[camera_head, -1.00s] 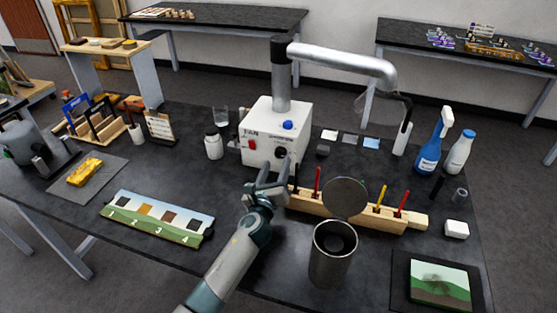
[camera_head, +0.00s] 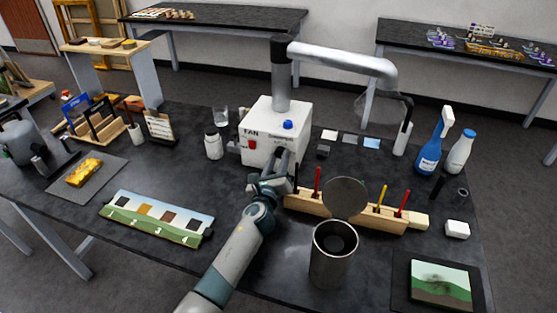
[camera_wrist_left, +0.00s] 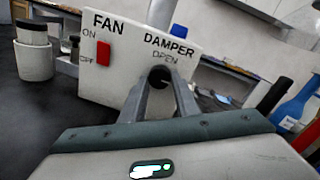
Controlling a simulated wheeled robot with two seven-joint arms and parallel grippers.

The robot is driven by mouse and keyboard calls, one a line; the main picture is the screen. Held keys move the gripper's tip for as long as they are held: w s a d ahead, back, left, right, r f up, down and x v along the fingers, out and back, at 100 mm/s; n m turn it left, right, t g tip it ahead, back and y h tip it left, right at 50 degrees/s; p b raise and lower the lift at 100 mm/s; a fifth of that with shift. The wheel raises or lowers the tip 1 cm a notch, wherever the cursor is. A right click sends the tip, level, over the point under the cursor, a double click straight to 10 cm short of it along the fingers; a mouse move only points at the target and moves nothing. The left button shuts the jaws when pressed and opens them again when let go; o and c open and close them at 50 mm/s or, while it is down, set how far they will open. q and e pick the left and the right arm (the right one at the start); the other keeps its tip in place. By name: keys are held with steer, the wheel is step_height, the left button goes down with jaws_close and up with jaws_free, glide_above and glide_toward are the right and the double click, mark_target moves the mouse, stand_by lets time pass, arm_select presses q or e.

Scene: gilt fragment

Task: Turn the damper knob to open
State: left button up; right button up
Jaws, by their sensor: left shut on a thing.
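The black round damper knob (camera_wrist_left: 160,76) sits below the word OPEN. My left gripper (camera_wrist_left: 161,82) is shut on this knob, with a finger at each side. In the head view my left gripper (camera_head: 277,165) reaches the box's front and hides the knob. The knob's turn angle is unclear. My right gripper is not in view.
A wooden rack with brushes (camera_head: 312,203) stands right of my left gripper. An open metal can (camera_head: 333,255) with a raised round lid (camera_head: 345,197) stands in front of it. A white jar (camera_head: 213,143) is left of the box. A painted strip (camera_head: 158,217) lies at front left.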

arm_select(q)
steer(key=shift+n, duration=0.4)
steer(key=n+p, duration=0.1)
steer(key=n, duration=0.3)
steer(key=shift+r, duration=0.15)
steer(key=n+g+p, duration=0.1)
steer(key=n, duration=0.3)
steer(key=n+p, duration=0.1)
steer(key=n, duration=0.3)
steer(key=shift+a+r+h, duration=0.1)
steer(key=shift+h, duration=0.2)
steer(key=n, duration=0.4)
steer(key=shift+g+h, duration=0.3)
steer(key=o, duration=1)
steer(key=shift+o, duration=0.2)
steer(key=shift+a, duration=0.1)
